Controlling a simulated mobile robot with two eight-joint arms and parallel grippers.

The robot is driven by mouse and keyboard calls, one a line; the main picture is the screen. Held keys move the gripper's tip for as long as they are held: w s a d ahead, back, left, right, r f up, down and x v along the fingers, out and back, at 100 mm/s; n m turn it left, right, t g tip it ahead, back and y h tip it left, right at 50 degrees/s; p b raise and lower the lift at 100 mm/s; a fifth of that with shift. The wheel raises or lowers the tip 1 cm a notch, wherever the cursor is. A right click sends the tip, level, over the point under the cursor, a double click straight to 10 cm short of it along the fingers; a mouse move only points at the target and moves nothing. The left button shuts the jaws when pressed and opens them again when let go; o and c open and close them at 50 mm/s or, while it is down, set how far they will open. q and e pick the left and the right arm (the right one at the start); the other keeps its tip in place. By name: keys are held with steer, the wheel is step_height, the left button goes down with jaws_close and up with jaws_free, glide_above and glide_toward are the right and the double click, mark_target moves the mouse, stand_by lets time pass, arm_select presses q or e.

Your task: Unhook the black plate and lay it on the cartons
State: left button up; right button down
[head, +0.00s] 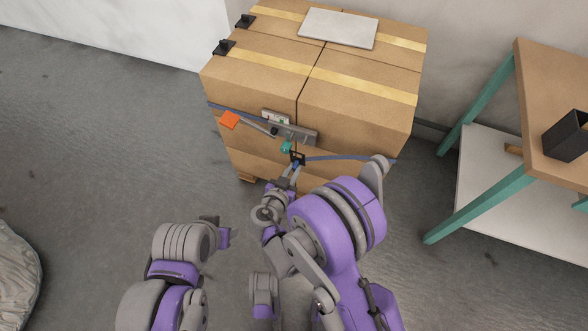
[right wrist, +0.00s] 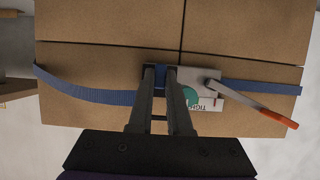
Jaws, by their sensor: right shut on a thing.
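The cartons (head: 355,92) form a tall brown block on a pallet. A blue strap (head: 345,157) crosses their front face; it also shows in the right wrist view (right wrist: 95,94). The black plate (head: 297,157) is a small dark frame on the strap, just below a grey tensioner (head: 300,134). My right gripper (head: 294,167) is at the plate, its fingers shut on it. In the right wrist view the fingers (right wrist: 161,70) stand at the strap, beside the tensioner, and mostly hide the plate. My left gripper (head: 222,232) hangs low over the floor, away from the cartons; its jaw opening is unclear.
The tensioner has an orange-ended handle (head: 229,119) and a teal part (head: 286,147). A pale board (head: 338,27) and two black pieces (head: 224,47) lie on the carton top. A teal-legged table (head: 484,205) stands right.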

arm_select(q)
step_height(320, 180, up, 16)
steer(key=p, duration=1.4)
steer(key=shift+w+r+t, duration=0.25)
steer(key=shift+t, duration=0.15)
arm_select(e)
steer(key=s+r, duration=0.2)
steer(key=r, duration=0.9)
steer(key=s+a+r, duration=0.1)
steer(key=s+r, duration=0.1)
steer(key=r, duration=0.9)
steer(key=shift+s+a+r, duration=0.3)
steer(key=shift+s, duration=0.1)
steer(key=shift+d, duration=0.1)
